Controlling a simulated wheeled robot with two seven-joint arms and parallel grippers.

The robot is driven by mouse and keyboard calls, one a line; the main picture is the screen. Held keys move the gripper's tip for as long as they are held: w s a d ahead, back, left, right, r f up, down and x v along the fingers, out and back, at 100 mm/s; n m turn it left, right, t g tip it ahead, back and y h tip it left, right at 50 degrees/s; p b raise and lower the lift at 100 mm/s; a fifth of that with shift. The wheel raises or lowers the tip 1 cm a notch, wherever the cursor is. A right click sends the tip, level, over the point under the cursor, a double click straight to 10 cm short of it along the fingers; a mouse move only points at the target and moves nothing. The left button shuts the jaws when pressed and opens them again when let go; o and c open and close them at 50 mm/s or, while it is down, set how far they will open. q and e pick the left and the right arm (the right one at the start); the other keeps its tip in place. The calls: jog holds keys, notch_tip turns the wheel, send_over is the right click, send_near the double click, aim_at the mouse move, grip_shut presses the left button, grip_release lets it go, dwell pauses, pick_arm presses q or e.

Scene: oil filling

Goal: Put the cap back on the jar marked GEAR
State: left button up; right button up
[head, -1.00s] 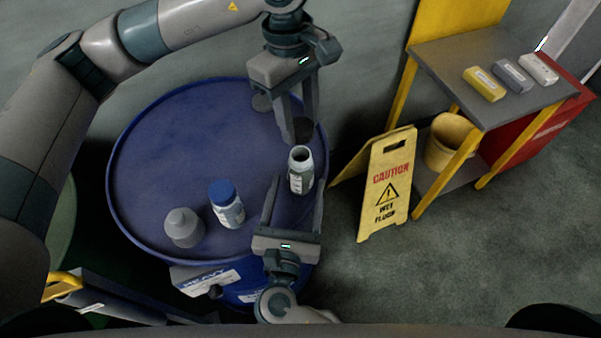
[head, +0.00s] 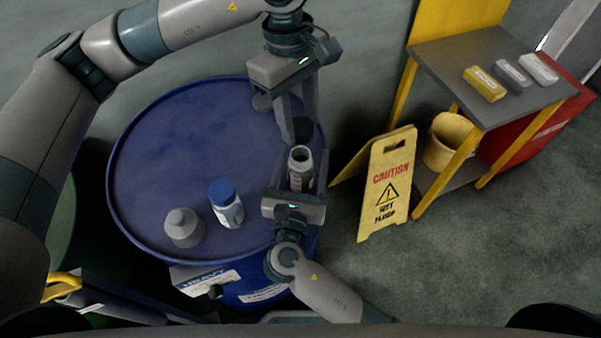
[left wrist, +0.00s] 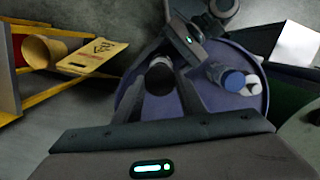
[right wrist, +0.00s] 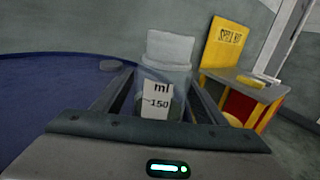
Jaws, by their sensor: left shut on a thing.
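An open jar (head: 300,176) with a pale rim stands upright on the blue drum (head: 150,150), near its right side. In the right wrist view the jar (right wrist: 163,82) shows a label with "ml" and "150"; I cannot read GEAR. My left gripper (head: 302,126) is above and behind the jar, shut on a dark cap (head: 303,130), which is apart from the jar's mouth. The cap (left wrist: 160,78) also shows between the fingers in the left wrist view. My right gripper (head: 298,180) is low, with its open fingers on either side of the jar and gaps showing.
A blue-capped jar (head: 227,205) and a grey capped jar (head: 183,228) stand on the drum's front left. A yellow caution sign (head: 388,185) stands right of the drum, beside a shelf (head: 460,70) with a yellow bucket (head: 449,140). The drum's left middle is clear.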

jog(key=c, duration=1.5)
pick_arm(q)
send_over(301, 154)
jog(key=shift+a+f, duration=0.15)
jog(key=shift+f, duration=2.35)
jog(key=shift+f, duration=0.1)
jog(key=shift+f, duration=0.8)
jog(key=shift+f, duration=0.6)
pick_arm(e)
grip_shut()
